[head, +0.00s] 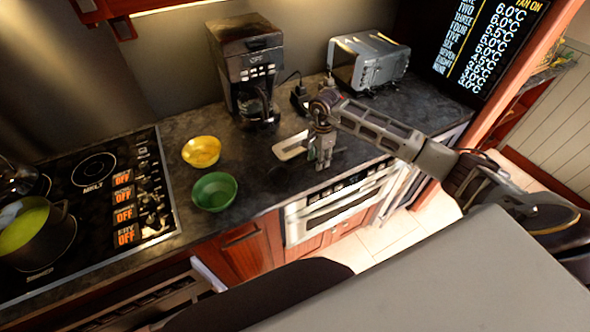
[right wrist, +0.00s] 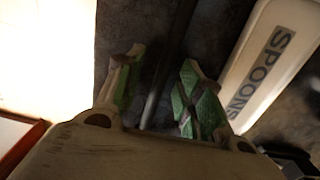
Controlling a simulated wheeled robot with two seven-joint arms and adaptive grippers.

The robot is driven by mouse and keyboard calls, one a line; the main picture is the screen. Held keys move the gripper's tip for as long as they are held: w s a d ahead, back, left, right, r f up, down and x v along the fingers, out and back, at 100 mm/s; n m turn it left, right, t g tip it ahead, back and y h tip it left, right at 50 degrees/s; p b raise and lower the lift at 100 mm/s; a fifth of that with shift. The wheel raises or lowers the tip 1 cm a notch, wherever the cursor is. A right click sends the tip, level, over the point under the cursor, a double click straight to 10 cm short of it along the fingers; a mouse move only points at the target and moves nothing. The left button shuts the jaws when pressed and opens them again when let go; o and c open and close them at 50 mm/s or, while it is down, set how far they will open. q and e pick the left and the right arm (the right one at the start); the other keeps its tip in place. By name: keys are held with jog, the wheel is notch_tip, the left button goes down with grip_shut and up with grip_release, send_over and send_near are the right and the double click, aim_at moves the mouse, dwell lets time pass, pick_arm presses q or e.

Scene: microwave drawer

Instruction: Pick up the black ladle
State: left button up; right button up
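The black ladle (right wrist: 178,40) shows in the right wrist view only as a long dark handle running between my fingers; its bowl is out of that view. In the head view I cannot make it out against the dark counter. My right gripper (head: 323,164) is low over the counter in the head view, pointing down. In the right wrist view its green-padded fingers (right wrist: 162,68) are apart, one on each side of the handle, with a gap visible. My left gripper is not in view.
A white holder marked SPOONS (right wrist: 275,60) lies close to the right finger; it also shows in the head view (head: 291,147). Yellow bowl (head: 201,151), green bowl (head: 214,191), coffee maker (head: 250,70) and toaster (head: 372,62) stand around. A pot (head: 50,245) sits on the stove.

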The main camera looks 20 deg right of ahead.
jog(key=shift+c, duration=0.4)
grip_shut()
jog(key=shift+r+b, duration=1.05)
jog(key=shift+r, duration=3.95)
jog(key=shift+w+r, duration=0.1)
